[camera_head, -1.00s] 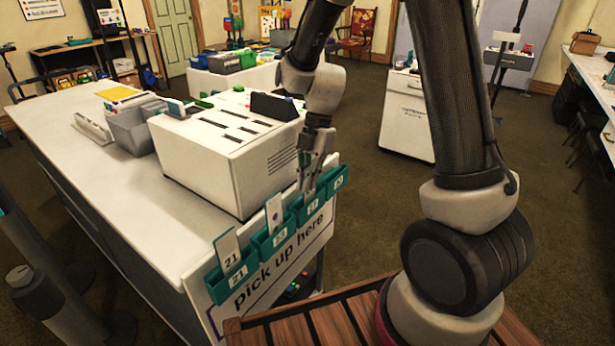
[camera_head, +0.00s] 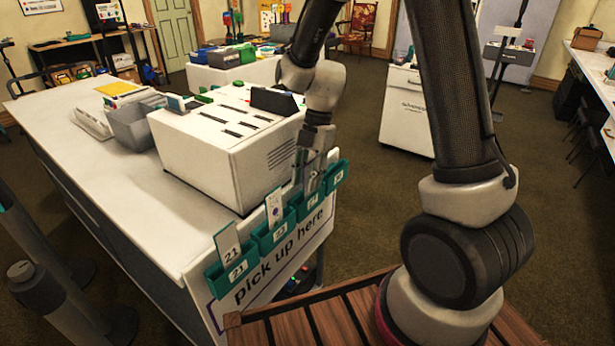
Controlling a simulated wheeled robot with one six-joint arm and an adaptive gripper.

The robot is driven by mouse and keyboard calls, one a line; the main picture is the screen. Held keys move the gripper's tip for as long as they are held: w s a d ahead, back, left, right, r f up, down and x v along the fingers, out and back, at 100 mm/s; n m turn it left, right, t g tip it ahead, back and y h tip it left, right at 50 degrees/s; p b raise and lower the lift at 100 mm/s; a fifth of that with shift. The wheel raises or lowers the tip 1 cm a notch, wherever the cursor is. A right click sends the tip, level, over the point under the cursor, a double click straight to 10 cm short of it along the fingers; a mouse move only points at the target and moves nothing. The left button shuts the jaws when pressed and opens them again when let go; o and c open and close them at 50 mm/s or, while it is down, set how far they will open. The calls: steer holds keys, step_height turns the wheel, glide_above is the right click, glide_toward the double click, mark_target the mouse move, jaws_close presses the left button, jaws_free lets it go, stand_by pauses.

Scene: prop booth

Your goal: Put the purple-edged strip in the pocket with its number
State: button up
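Several teal pockets hang in a row on the front of the white counter, above the "pick up here" sign. The nearest pocket (camera_head: 232,276) reads 21 and holds a white strip (camera_head: 229,243) also marked 21. The second pocket (camera_head: 275,238) seems to read 23 and holds a white strip with a purple mark (camera_head: 274,206). I cannot make out a purple edge on either strip. My gripper (camera_head: 308,180) points down at the third pocket (camera_head: 313,203), beside the white box. Its fingertips are small and partly hidden by the pockets; whether they hold anything is unclear.
A white slotted box (camera_head: 215,160) stands on the counter (camera_head: 70,125), close to my gripper. A grey bin (camera_head: 132,125) is behind it. A dark post (camera_head: 50,300) stands at the near left.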

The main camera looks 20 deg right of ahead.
steer(key=v, duration=1.2)
steer(key=shift+d, duration=0.1)
stand_by(0.4)
